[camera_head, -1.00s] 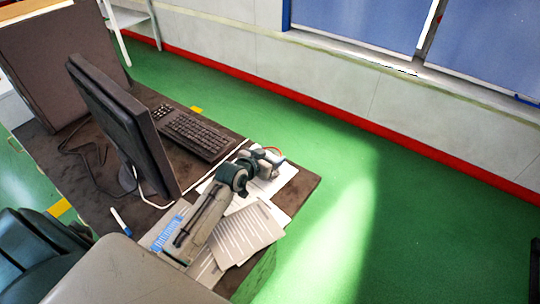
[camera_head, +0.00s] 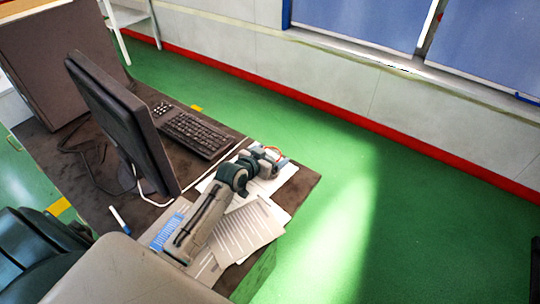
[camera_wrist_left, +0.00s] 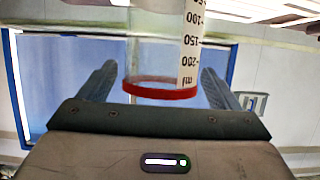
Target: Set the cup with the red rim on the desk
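The clear cup with the red rim (camera_wrist_left: 160,90) is between the two fingers of my left gripper (camera_wrist_left: 160,85) in the left wrist view. Black ml markings run along its side, and its far end is cut off by the frame. The fingers lie close along both sides and appear shut on it. In the head view my left gripper (camera_head: 274,155) is over the papers near the right end of the dark desk (camera_head: 304,186). Contact with the desk cannot be seen. My right gripper is not in view.
A monitor (camera_head: 115,120) and a keyboard (camera_head: 198,134) stand left of my gripper. Papers (camera_head: 245,232) lie under my forearm. A marker (camera_head: 119,219) lies near the monitor. A chair (camera_head: 40,255) is at lower left. Green floor is open beyond the desk's right edge.

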